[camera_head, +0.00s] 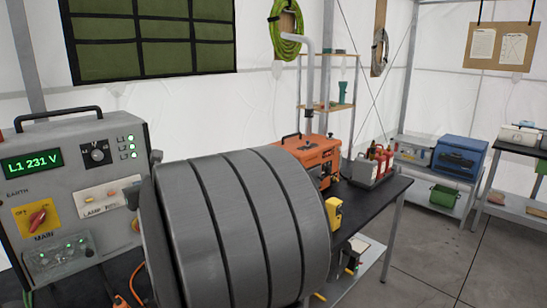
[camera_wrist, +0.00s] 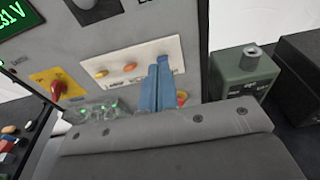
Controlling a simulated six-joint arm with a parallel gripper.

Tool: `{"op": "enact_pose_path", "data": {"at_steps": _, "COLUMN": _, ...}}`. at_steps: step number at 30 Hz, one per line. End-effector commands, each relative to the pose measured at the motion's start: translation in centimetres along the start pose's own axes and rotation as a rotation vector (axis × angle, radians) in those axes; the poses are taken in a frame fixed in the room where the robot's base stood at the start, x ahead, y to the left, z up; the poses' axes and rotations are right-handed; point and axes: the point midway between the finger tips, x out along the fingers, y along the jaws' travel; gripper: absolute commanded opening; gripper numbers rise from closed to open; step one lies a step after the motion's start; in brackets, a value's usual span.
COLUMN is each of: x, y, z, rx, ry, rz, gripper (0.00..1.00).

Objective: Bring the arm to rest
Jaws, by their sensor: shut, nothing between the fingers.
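My gripper (camera_wrist: 158,66) shows in the wrist view as two blue fingers side by side, shut with nothing between them. The fingers lie in front of the pale lamp plate of a grey control panel (camera_wrist: 122,35) in that view; I cannot tell whether they touch it. In the head view the gripper is hidden. A large grey ribbed cylinder, which looks like part of my arm, fills the lower middle there. The same control panel (camera_head: 60,150) stands at the left, its green display reading L1 231 V. Its red main switch (camera_head: 38,218) sits on a yellow plate.
A green box (camera_wrist: 243,75) stands right of the panel in the wrist view. A blue case (camera_head: 458,157) rests on a back shelf. Grey floor is free at right.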

Motion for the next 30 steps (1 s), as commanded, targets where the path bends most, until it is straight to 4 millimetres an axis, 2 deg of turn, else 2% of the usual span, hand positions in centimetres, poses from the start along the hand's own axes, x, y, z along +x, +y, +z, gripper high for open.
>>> {"op": "enact_pose_path", "data": {"at_steps": 3, "x": 1.7, "y": 0.0, "z": -1.3, "rx": 0.003, "ry": 0.003, "rz": 0.000, "gripper": 0.00}}
{"op": "enact_pose_path", "data": {"at_steps": 12, "x": 2.6, "y": 1.1, "z": -4.2, "rx": 0.015, "ry": -0.097, "rz": 0.061, "gripper": 0.00}}
{"op": "enact_pose_path", "data": {"at_steps": 22, "x": 2.8, "y": 0.4, "z": -6.8, "rx": 0.008, "ry": -0.231, "rz": 0.023, "gripper": 0.00}}
{"op": "enact_pose_path", "data": {"at_steps": 25, "x": 2.4, "y": -0.1, "z": -7.4, "rx": 0.000, "ry": -0.268, "rz": -0.006, "gripper": 0.00}}
{"op": "enact_pose_path", "data": {"at_steps": 30, "x": -0.6, "y": -0.1, "z": -8.0, "rx": -0.001, "ry": -0.265, "rz": -0.003, "gripper": 0.00}}
